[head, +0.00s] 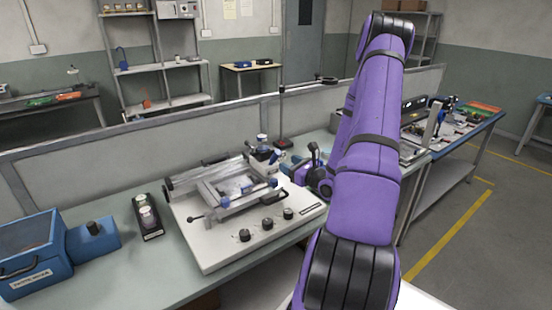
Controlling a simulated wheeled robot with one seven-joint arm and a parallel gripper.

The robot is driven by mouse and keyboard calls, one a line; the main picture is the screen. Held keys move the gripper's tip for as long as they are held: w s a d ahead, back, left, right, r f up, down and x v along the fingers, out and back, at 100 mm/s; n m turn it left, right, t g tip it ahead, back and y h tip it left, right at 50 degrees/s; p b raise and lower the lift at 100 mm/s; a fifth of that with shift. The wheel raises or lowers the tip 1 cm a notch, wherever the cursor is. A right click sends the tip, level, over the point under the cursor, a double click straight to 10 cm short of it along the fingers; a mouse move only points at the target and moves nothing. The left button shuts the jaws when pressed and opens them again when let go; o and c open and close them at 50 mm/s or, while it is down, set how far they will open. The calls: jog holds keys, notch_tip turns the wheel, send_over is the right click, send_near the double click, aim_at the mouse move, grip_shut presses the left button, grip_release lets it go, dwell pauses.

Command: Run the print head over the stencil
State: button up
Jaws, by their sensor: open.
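A bench-top stencil printer with a white base (217,249) stands on the bench in the middle of the head view. A flat metal stencil frame (222,199) with blue clamps lies on it. A long, clear-looking bar (205,174) crosses the frame's far side and appears to be the print head. I cannot make out its handle clearly. My gripper (300,170) is at the right rear of the printer, beside the frame and apart from the bar. It is open, with nothing visible in it. My purple arm hides the bench behind it and part of the gripper.
Two small jars in a black tray (149,226) stand left of the printer. A blue box (32,252) is at the far left. A black stand with a pole (282,110) rises behind the printer. A low grey partition (100,165) runs along the bench back. Bare bench lies front left.

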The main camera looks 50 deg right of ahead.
aim_at(276, 157)
jog(key=w, duration=0.7)
jog(key=shift+w+d, duration=0.15)
jog(key=shift+d, duration=0.1)
grip_shut()
jog(key=shift+s+d, duration=0.3)
jog(key=shift+d, duration=0.75)
jog(key=shift+s+d, duration=0.25)
jog(key=shift+d, duration=0.8)
